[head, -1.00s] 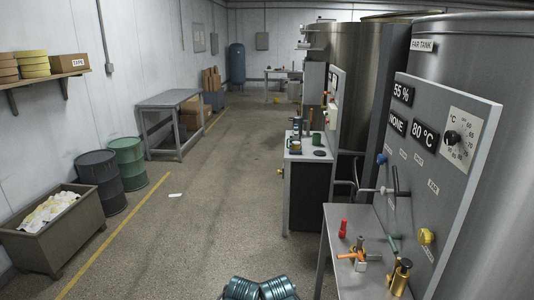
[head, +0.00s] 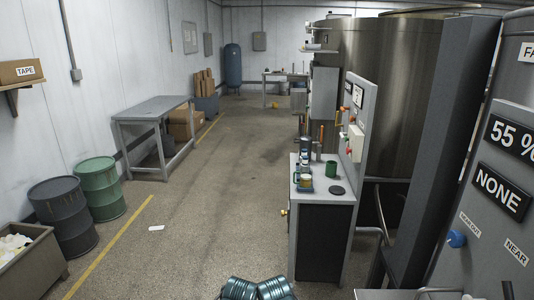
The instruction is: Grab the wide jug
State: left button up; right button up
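No vessel in the head view can be made out for sure as the wide jug. Small vessels stand on the grey cabinet top (head: 315,182) right of the middle. Among them are a green cup-like vessel (head: 331,169) and, at the left edge, a tight group of small containers (head: 304,183) in green, pale and blue. A dark upright cylinder (head: 305,147) stands behind that group. A dark flat disc (head: 338,190) lies in front of the green vessel. Neither of my grippers shows; only teal parts of my own arms show at the bottom edge.
A control panel (head: 495,215) and a bench edge (head: 390,294) are close on the right. Large steel tanks (head: 395,100) stand behind the cabinet. Drums (head: 100,188), a bin (head: 28,255) and a grey table (head: 155,112) line the left.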

aim_at(306, 174)
jog(key=i, duration=1.85)
jog(key=i+j+z, duration=0.15)
jog(key=i, duration=0.65)
jog(key=z, duration=0.15)
